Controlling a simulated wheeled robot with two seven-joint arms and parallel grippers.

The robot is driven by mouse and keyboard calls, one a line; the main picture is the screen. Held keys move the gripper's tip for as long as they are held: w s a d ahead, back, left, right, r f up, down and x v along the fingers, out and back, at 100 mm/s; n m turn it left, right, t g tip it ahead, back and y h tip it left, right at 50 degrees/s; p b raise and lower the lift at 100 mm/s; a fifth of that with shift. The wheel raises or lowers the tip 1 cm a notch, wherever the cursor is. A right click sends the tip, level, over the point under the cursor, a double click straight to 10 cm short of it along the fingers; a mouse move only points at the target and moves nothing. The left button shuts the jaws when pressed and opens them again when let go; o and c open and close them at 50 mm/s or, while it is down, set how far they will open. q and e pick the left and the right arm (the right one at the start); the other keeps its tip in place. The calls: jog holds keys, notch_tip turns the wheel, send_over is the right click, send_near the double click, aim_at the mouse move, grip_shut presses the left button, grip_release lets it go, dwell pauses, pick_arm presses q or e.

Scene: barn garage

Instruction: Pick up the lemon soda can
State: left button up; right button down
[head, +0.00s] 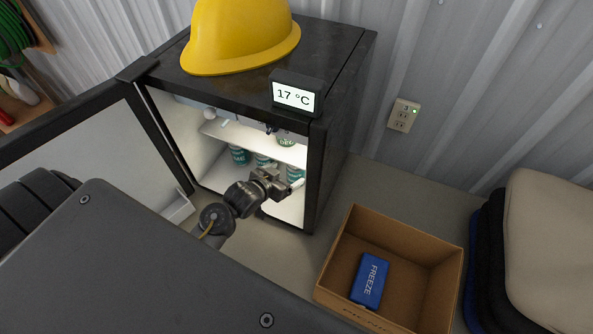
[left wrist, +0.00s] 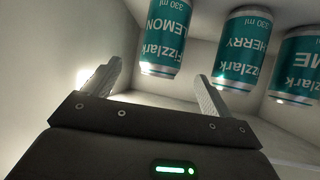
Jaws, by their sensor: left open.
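The lemon soda can (left wrist: 163,38) is teal with a silver rim and reads LEMON in the left wrist view. It stands in the open mini fridge (head: 340,130), ahead of the space between my left gripper's fingers, which seem apart from it. In the head view it appears to be the rightmost can (head: 294,172), partly hidden by the gripper. My left gripper (head: 289,183) is open and empty at the fridge's lower opening; its spread fingers also show in the left wrist view (left wrist: 158,76). My right gripper is not in view.
A cherry can (left wrist: 242,48) and another teal can (left wrist: 298,66) stand beside the lemon can. A shelf (head: 258,140) is above them. The open fridge door (head: 95,150) stands left. A cardboard box (head: 435,262) with a blue freeze pack (head: 370,280) sits right on the floor.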

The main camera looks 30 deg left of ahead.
aim_at(290, 170)
pick_arm(q)
jog(key=shift+w+d+f, duration=0.1)
jog(key=shift+w+f, duration=0.15)
jog(key=shift+w, duration=0.15)
jog(key=shift+w+p, duration=0.3)
jog(key=p+x, duration=0.1)
jog(key=x, duration=0.2)
jog(key=shift+w+f, duration=0.1)
jog(key=shift+w, duration=0.15)
jog(key=shift+w+f, duration=0.3)
jog(key=shift+w, duration=0.1)
jog(key=c, duration=1.3)
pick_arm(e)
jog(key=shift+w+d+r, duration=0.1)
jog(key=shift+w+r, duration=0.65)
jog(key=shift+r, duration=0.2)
